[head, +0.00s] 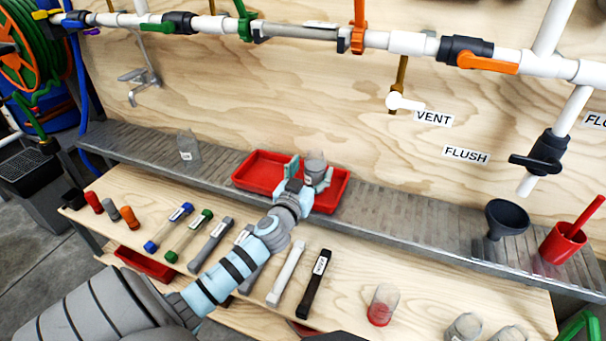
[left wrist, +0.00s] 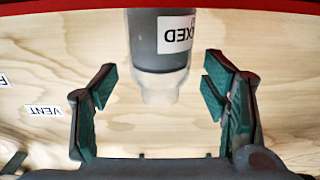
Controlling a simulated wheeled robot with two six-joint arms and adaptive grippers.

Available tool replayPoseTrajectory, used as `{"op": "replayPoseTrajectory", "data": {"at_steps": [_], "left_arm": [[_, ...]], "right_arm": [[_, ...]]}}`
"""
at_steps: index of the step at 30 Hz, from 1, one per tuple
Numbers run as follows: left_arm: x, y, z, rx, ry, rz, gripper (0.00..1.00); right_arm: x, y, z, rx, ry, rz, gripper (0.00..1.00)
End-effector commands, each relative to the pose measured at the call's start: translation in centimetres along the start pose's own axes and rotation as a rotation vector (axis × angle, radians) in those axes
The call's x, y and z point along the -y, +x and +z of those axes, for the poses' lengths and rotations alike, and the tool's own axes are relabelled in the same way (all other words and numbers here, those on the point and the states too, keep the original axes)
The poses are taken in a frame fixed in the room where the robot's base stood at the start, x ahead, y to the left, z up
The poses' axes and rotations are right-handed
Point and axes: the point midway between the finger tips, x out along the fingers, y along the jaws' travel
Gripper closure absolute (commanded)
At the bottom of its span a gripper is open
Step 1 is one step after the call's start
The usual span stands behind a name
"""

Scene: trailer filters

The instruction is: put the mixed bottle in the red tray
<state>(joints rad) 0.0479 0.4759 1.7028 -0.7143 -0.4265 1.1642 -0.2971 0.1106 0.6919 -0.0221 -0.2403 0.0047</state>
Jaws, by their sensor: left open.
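The mixed bottle (head: 315,164), clear with grey contents, is at the red tray (head: 257,184) on the metal shelf. In the left wrist view the bottle (left wrist: 160,52) shows upside down, with a white label of which "XED" can be read, and the red tray's edge (left wrist: 60,6) runs along the top. My left gripper (head: 309,174) is open over the tray. Its green-padded fingers stand on either side of the bottle's narrow end, with gaps on both sides. The arm hides part of the tray, and the bottle's base is not clear. My right gripper is not in view.
Another clear bottle (head: 187,146) stands left on the shelf (head: 410,222). A dark funnel (head: 507,218) and a red cup (head: 563,242) stand right. Several labelled tools and a bottle with red contents (head: 382,306) are on the bench below. Pipes and valves run above.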

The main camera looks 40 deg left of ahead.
Motion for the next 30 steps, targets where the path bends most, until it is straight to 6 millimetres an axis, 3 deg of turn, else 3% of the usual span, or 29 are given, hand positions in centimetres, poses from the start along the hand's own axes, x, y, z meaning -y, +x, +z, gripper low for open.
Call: {"op": "replayPoseTrajectory", "data": {"at_steps": [6, 10, 30], "left_arm": [[-0.1, -6.0, 0.0, 0.002, 0.001, 0.003, 0.32], [0.0, -8.3, 0.0, 0.001, 0.001, 0.001, 0.32], [0.2, -9.5, 0.5, 0.022, 0.001, -0.019, 0.32]], "right_arm": [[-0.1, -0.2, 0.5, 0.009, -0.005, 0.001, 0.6], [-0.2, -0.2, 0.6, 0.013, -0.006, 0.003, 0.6], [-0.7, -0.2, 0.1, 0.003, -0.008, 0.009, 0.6]]}}
